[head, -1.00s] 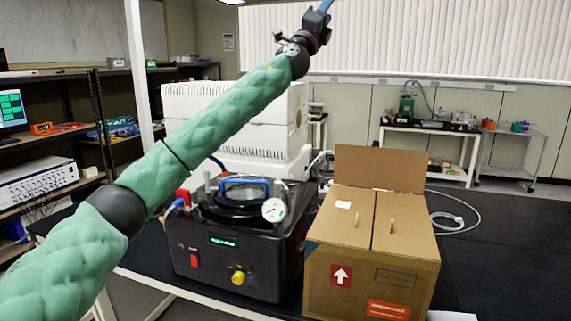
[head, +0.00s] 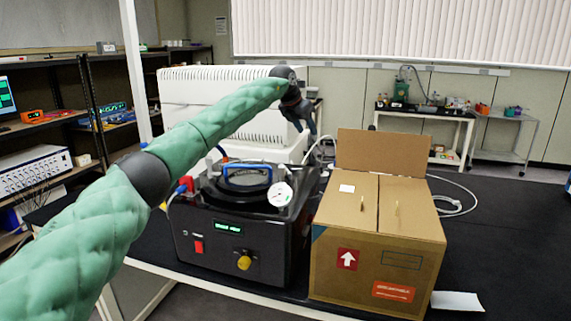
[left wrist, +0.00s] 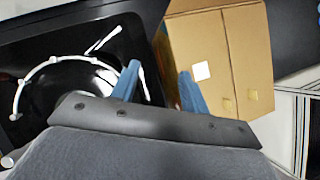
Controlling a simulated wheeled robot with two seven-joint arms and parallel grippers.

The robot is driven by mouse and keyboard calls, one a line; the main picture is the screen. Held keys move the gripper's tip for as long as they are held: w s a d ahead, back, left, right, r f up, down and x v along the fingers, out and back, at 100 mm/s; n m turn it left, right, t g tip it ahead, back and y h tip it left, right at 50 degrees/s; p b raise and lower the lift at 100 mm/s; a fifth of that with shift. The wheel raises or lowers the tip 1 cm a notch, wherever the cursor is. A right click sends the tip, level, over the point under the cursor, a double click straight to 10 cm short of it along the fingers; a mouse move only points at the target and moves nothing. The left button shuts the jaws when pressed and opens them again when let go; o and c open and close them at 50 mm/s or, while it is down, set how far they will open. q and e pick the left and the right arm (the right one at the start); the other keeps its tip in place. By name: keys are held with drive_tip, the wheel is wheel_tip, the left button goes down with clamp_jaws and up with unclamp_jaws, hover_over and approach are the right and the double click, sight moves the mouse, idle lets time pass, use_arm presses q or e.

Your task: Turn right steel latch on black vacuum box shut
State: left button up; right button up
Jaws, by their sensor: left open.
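The black vacuum box (head: 265,250) stands on the bench, with a blue handle (head: 246,180) on its lid and a round white gauge (head: 280,194) at its right. My left gripper (head: 309,130) points down behind and above the box's right side. In the left wrist view my open left gripper (left wrist: 158,82) has two blue fingers spread apart and empty, over the gap between the black box (left wrist: 75,30) and the carton. A thin pale steel piece (left wrist: 103,38) lies left of the fingers, apart from them; I cannot tell whether it is the right latch. Another bright piece is partly hidden behind the left finger.
A cardboard carton (head: 375,255) with a raised rear flap stands close to the right of the box. A white ribbed machine (head: 200,100) stands behind it. The dark bench top (head: 510,240) is mostly clear right of the carton.

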sight(282, 166)
use_arm(q)
drive_tip(key=s+a+f+g+y, duration=0.1)
drive_tip(key=s+a, duration=0.1)
drive_tip(key=s+a+f+g+y, duration=0.1)
drive_tip(key=s+a+y, duration=0.1)
drive_tip(key=a, duration=0.1)
drive_tip(key=s+a+f+g+y, duration=0.1)
drive_tip(key=s+a+g+y, duration=0.1)
drive_tip(key=a, duration=0.1)
drive_tip(key=shift+f, duration=0.4)
wheel_tip(282, 166, down, 7)
drive_tip(key=p, duration=0.2)
drive_tip(key=shift+p, duration=0.35)
use_arm(e)
wheel_tip(282, 166, down, 11)
drive_tip(key=s+d, duration=0.1)
drive_tip(key=s, duration=0.1)
drive_tip(key=shift+r, duration=0.15)
drive_tip(key=shift+d, duration=0.1)
use_arm(q)
drive_tip(key=c, duration=1)
